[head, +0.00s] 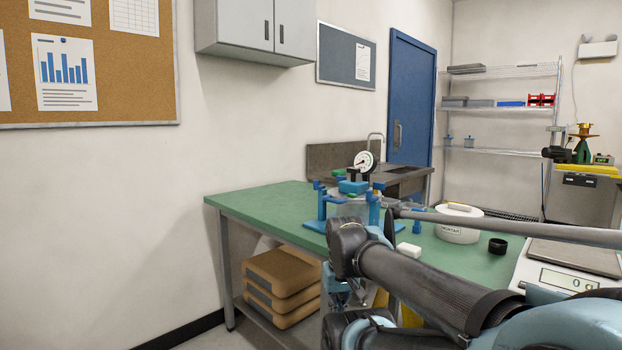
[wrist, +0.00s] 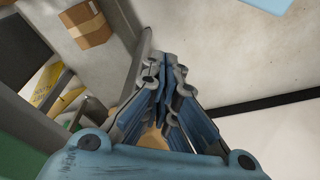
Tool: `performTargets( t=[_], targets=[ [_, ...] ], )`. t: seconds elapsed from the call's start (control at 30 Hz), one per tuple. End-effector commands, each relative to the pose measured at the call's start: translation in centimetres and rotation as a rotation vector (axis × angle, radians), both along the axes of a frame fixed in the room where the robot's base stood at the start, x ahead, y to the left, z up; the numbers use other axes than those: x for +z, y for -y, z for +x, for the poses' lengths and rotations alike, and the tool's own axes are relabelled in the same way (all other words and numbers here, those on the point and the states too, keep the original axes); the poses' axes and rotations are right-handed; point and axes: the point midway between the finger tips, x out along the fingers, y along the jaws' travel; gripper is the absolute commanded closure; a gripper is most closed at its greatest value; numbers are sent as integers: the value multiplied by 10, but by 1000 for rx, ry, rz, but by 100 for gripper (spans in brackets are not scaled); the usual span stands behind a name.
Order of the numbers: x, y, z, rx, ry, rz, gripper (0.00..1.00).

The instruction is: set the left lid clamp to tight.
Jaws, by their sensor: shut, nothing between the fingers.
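A small apparatus with a clear vessel (head: 347,207) stands on the green bench. A blue clamp (head: 321,203) rises at its left side and another blue clamp (head: 374,207) at its right. A round white dial gauge (head: 364,161) stands above them. The left clamp is small in the head view, and I cannot tell its setting. My gripper (wrist: 165,62) is shut and empty in the wrist view. It points down toward the floor beside a bench, away from the clamps. The clamps do not show in the wrist view. My arm crosses the front of the bench in the head view.
The green bench top (head: 262,204) is clear at left. A white tub (head: 457,229), a black cup (head: 497,245) and a scale (head: 577,263) stand right of the apparatus. Stacked brown boxes (head: 282,280) lie on the bench's lower shelf. A sink (head: 402,181) is behind.

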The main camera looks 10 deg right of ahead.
Motion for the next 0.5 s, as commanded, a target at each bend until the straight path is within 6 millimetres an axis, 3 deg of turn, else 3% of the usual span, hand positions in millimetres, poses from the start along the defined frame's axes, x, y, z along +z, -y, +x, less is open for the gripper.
performTargets(
  t=[0.17, 0.5],
  targets=[
    [43, 2, 31, 22, 9, 5, 100],
    [168, -1, 138, 114, 41, 18, 100]
  ],
)
